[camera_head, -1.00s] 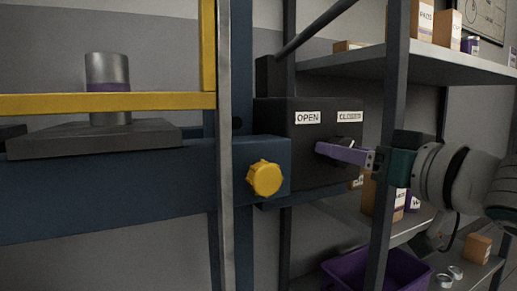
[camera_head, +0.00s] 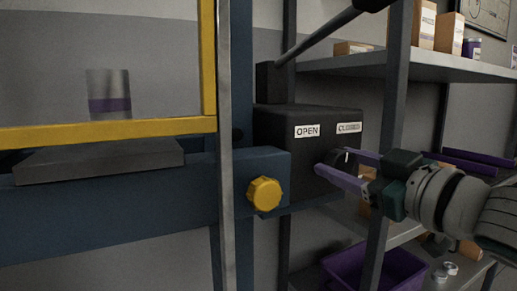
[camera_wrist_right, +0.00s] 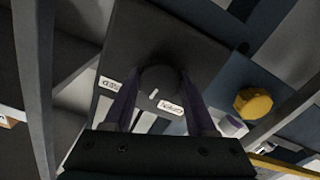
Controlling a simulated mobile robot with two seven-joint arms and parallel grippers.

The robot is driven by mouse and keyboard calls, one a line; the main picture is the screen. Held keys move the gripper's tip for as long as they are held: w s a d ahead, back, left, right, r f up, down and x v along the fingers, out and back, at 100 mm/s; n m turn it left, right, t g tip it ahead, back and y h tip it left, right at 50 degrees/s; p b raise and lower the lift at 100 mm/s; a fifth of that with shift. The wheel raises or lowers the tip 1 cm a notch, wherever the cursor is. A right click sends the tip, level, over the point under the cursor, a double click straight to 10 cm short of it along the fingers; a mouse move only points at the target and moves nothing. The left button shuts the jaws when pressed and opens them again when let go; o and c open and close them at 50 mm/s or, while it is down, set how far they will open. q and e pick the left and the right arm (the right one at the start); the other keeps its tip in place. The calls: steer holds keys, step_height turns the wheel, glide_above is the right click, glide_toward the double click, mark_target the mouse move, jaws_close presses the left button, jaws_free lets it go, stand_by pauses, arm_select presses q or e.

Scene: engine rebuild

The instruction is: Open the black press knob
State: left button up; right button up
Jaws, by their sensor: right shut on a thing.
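The black press knob (camera_wrist_right: 158,77) is round and dark with a small white mark. It is on the face of a black box (camera_head: 275,125), which bears an OPEN label (camera_head: 307,131) and a CLOSED label (camera_head: 348,127). In the wrist view the white mark lies between the labels, nearer OPEN. My right gripper (camera_head: 333,165) is shut on the knob, with one purple finger on each side of it. In the head view the fingers largely hide the knob. My left gripper is not in view.
A yellow knob (camera_head: 264,194) sits on the blue press beam (camera_head: 110,208), left of the box. A grey upright (camera_head: 395,90) stands close to my right gripper. Shelves with boxes (camera_head: 449,33) are behind it. A purple bin (camera_head: 345,262) is below.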

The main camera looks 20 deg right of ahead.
steer(key=n+p, duration=0.1)
steer(key=n, duration=0.2)
steer(key=shift+r+n+p, duration=0.1)
steer(key=shift+n+p, duration=0.2)
steer(key=shift+n, duration=0.1)
steer(key=shift+a+n+p, duration=0.1)
steer(key=shift+n+p, duration=0.45)
steer(key=shift+n, duration=1.35)
steer(key=o, duration=1.4)
steer(key=s, duration=0.6)
steer(key=s+p, duration=0.1)
steer(key=s, duration=0.3)
steer(key=shift+d, duration=0.4)
